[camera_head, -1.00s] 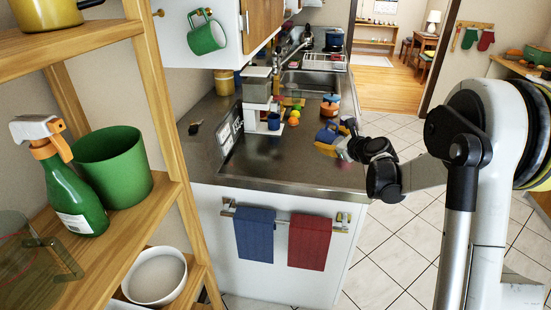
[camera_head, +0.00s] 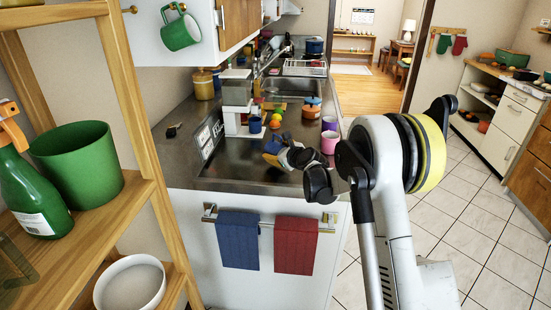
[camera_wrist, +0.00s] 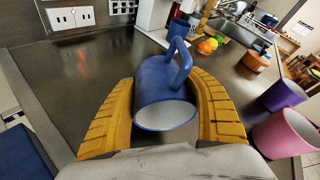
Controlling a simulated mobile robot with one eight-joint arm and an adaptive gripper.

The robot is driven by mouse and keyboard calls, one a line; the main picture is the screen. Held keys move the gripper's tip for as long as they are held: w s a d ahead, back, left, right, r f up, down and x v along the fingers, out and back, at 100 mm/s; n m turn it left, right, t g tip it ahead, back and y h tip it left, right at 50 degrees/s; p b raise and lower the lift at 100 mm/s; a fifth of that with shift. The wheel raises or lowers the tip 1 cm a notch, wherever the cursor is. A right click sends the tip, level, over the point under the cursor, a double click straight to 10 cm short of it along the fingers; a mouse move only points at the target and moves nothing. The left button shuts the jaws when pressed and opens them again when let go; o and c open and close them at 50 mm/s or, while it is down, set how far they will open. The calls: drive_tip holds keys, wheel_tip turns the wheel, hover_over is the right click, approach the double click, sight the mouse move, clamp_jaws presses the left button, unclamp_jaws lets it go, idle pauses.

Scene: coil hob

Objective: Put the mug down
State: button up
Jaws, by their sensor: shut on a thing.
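The blue mug (camera_wrist: 165,95) lies tilted on its side between the two yellow fingers of my gripper (camera_wrist: 165,112) in the wrist view. Its open mouth faces the wrist camera and its handle points up and right. My gripper is shut on it. I cannot tell whether the mug touches the surface.
A purple cup (camera_head: 329,123) and a pink cup (camera_head: 328,144) stand on the counter right of my gripper. A coffee machine (camera_head: 236,97), another blue cup (camera_head: 255,125) and an orange pot (camera_head: 312,108) stand behind.

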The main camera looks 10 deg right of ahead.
wheel_tip(320, 180, down, 2)
drive_tip(key=shift+f, duration=0.1)
drive_tip(key=shift+r, duration=0.2)
drive_tip(key=shift+f, duration=0.15)
drive_tip(key=o, duration=1.4)
drive_tip(key=shift+b, duration=0.3)
drive_tip(key=shift+c, duration=0.2)
